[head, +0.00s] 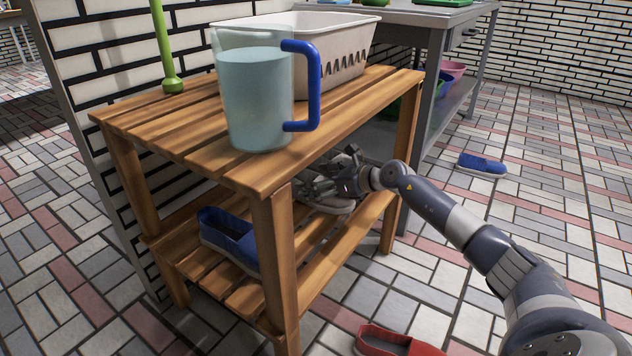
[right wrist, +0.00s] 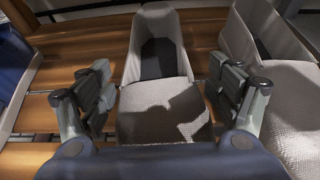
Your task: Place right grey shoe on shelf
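Two grey shoes are on the lower shelf of a wooden rack. In the right wrist view one grey shoe (right wrist: 163,110) lies between and below my right gripper's fingers, heel pointing away. The other grey shoe (right wrist: 285,100) is just right of the right finger. In the head view a grey shoe (head: 335,207) shows under the gripper, partly hidden by it. My right gripper (head: 322,184) reaches in under the top shelf. Its fingers (right wrist: 168,92) are spread, close to both sides of the shoe; whether they touch it I cannot tell. My left gripper is out of view.
The rack's top (head: 180,140) holds a pitcher (head: 255,95) and a white basket (head: 345,50), above my right gripper. A blue shoe (head: 230,238) is at the lower shelf's left. A red shoe (head: 395,342) and another blue shoe (head: 482,165) lie on the floor.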

